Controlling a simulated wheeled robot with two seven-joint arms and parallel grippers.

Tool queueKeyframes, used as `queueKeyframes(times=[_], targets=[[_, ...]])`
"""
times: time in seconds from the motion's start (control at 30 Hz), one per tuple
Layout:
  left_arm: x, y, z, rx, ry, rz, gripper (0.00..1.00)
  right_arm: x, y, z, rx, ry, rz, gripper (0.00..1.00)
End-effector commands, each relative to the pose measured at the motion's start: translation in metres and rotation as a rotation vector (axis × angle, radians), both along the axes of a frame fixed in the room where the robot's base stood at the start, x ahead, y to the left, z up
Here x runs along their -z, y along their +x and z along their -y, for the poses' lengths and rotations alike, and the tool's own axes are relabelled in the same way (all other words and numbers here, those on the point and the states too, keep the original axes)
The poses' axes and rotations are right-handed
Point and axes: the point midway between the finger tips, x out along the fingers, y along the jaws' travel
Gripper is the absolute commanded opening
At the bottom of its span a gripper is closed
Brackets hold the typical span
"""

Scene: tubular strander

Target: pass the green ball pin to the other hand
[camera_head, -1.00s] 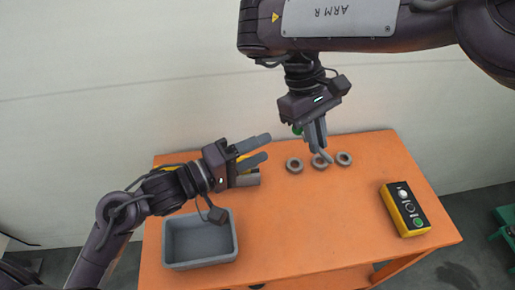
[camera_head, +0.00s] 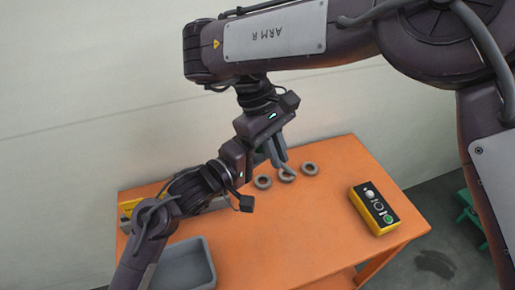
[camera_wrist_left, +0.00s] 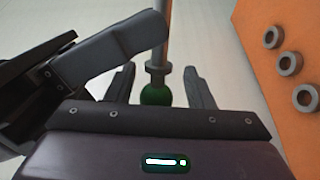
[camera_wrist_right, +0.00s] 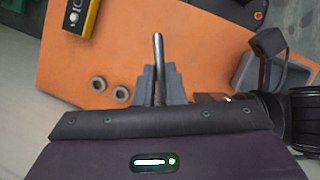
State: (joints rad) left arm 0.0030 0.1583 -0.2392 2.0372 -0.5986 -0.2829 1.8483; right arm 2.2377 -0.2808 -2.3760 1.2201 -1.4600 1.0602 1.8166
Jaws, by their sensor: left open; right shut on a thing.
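My right gripper (camera_head: 278,150) is shut on the green ball pin above the back of the orange table. In the right wrist view, the pin's grey shaft (camera_wrist_right: 158,58) sticks out between the closed fingers (camera_wrist_right: 160,80). My left gripper (camera_head: 246,160) has its wrist close beside the right gripper; its fingertips are mostly hidden in the head view. In the left wrist view, its open fingers (camera_wrist_left: 159,72) stand either side of the pin's green ball (camera_wrist_left: 155,94), with gaps on both sides. The shaft (camera_wrist_left: 156,40) runs away from the ball. A right finger (camera_wrist_left: 110,48) shows beside it.
Three grey rings (camera_head: 286,176) lie on the orange table (camera_head: 300,230) below the grippers. A grey bin (camera_head: 187,265) is at the front left. A yellow button box (camera_head: 374,208) stands at the right. A yellow item (camera_head: 130,206) is partly hidden behind my left arm.

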Motion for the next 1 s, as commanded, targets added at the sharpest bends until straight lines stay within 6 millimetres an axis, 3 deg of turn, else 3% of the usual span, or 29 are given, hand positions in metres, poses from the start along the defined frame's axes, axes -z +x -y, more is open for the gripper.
queueKeyframes(times=[0.23, 0.6, 0.63, 0.8, 1.0], targets=[[0.0, 0.0003, 0.0002, 0.0, 0.0, 0.0, 0.45, -0.0002, 0.0, -0.0001, 0.0, 0.0, 0.0, 0.0], [0.0012, 0.0003, -0.0003, -0.001, 0.0, -0.003, 0.0, -0.0005, 0.0002, 0.0, 0.001, 0.0, 0.001, 0.0], [0.0009, 0.0003, -0.0003, -0.001, 0.0, -0.003, 0.0, -0.0006, 0.0002, 0.0, 0.001, 0.0, 0.001, 0.14], [0.0005, 0.0003, -0.0003, -0.001, 0.0, -0.001, 0.0, -0.0004, 0.0001, 0.0, 0.001, 0.0, 0.001, 0.35], [-0.0001, 0.0002, -0.0002, -0.001, -0.001, 0.0, 0.0, -0.0002, 0.0001, 0.0, 0.0, 0.0, 0.0, 0.35]])
